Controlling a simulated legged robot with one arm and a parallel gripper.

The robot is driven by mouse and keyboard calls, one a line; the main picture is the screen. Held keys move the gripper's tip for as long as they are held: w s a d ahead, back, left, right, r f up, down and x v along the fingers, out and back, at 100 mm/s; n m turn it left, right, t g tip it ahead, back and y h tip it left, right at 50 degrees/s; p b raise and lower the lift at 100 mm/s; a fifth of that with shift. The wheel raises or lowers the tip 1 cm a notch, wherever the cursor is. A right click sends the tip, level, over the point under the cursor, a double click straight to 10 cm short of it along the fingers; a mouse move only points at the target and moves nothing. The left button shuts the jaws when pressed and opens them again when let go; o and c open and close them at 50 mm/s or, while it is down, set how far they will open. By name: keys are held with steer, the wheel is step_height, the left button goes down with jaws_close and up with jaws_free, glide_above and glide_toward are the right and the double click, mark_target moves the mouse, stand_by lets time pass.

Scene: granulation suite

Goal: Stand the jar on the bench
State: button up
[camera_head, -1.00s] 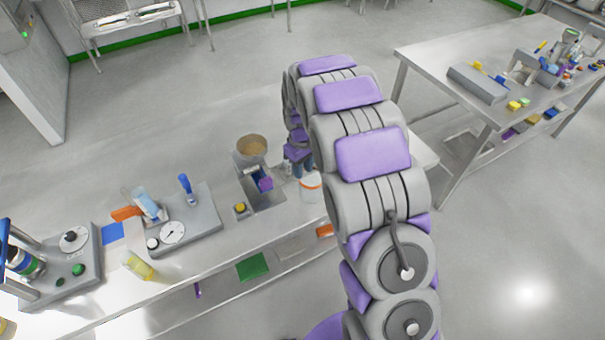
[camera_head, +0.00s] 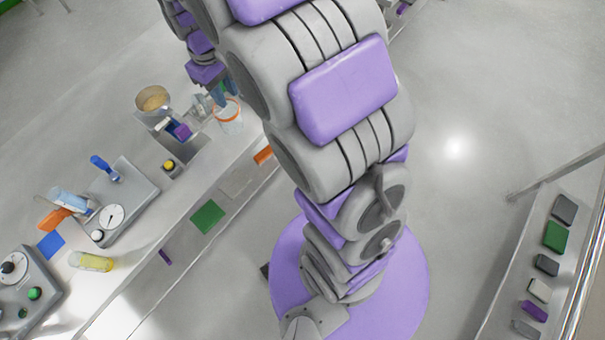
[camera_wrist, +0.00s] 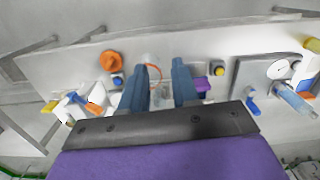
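The jar (camera_head: 228,117) is pale and translucent with an orange band around its upper part. In the head view it sits at the bench's near edge and looks about upright. My gripper (camera_head: 219,92) is just above and beside it there, partly hidden behind my arm. In the wrist view, my gripper (camera_wrist: 159,68) has its two blue-grey fingers apart. The jar (camera_wrist: 156,77) with its orange band shows in the gap between them, partly covered by the left finger. I cannot tell whether the fingers touch it. The bench (camera_head: 205,165) is a long grey top.
Left of the jar are a cup of tan material (camera_head: 153,99), a purple block (camera_head: 183,131) and a yellow button (camera_head: 169,165). Further left are a gauge plate (camera_head: 132,205) and a yellow bottle (camera_head: 92,262) lying down. A shelf of coloured blocks (camera_head: 540,270) is at right.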

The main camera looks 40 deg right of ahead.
steer(key=s+r+m, duration=0.2)
steer(key=s, duration=1.2)
steer(key=s+d+r+m+g, duration=0.1)
steer(key=s+m, duration=0.1)
steer(key=s, duration=1.3)
steer(key=shift+d+r, duration=0.15)
steer(key=shift+r, duration=0.2)
